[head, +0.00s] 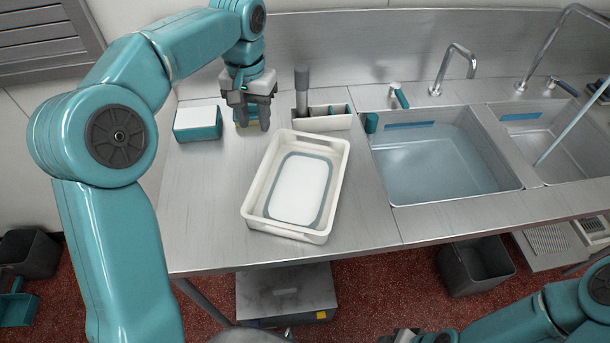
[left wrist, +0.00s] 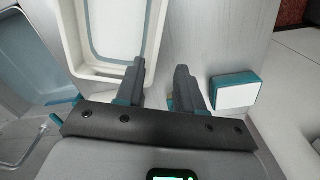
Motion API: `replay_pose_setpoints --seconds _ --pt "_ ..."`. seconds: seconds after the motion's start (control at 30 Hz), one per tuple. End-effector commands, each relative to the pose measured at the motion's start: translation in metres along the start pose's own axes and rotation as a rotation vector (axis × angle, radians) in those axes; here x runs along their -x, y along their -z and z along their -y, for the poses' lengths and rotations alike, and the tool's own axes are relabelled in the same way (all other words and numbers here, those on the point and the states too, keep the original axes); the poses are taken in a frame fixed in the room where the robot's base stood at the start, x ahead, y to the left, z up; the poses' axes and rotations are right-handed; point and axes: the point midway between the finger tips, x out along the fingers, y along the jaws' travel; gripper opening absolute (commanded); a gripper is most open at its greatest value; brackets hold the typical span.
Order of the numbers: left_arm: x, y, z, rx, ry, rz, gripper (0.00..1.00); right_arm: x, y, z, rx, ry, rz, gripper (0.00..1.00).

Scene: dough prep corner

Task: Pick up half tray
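A cream rectangular tray (head: 334,196) with raised walls, which I take as the half tray, sits tilted on the steel counter. A white panel with a grey-blue border (head: 299,188) lies inside it. My left gripper (head: 254,126) points down beyond the tray's far left corner, apart from it. In the left wrist view its two fingers (left wrist: 163,78) are spread with nothing between them, and the tray's wall (left wrist: 104,72) shows beside the left finger. My right gripper (head: 404,336) is only partly in view at the bottom edge; its fingers cannot be made out.
A teal-and-white block (head: 197,123) lies left of my left gripper. A small yellow thing is mostly hidden behind that gripper. A cream divided caddy (head: 323,119) stands behind the tray. A water-filled sink (head: 437,165) lies right. The counter's front left is clear.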

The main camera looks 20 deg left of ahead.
Motion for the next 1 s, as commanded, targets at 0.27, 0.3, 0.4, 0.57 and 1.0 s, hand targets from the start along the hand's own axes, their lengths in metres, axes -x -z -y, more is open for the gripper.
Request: replay_pose_setpoints --seconds 0.27,0.3,0.4,0.57,1.0 --pt "-0.043 -0.009 0.001 -0.001 0.001 0.005 0.37 -0.001 0.000 -0.001 -0.001 0.000 0.001 0.43" --pt "-0.053 -0.010 0.001 -0.001 0.001 0.005 0.37 -0.001 0.000 -0.001 -0.001 0.000 0.001 0.43" --pt "-0.076 -0.011 0.001 0.000 0.001 0.004 0.37 0.000 0.000 0.000 -0.001 0.000 0.001 0.43" --pt "-0.102 -0.010 0.000 -0.001 0.000 0.002 0.37 0.001 0.000 0.000 0.000 0.000 0.000 0.43" --pt "-0.154 -0.007 -0.002 -0.002 0.000 0.002 0.37 0.014 0.000 0.005 0.000 0.000 0.000 0.43"
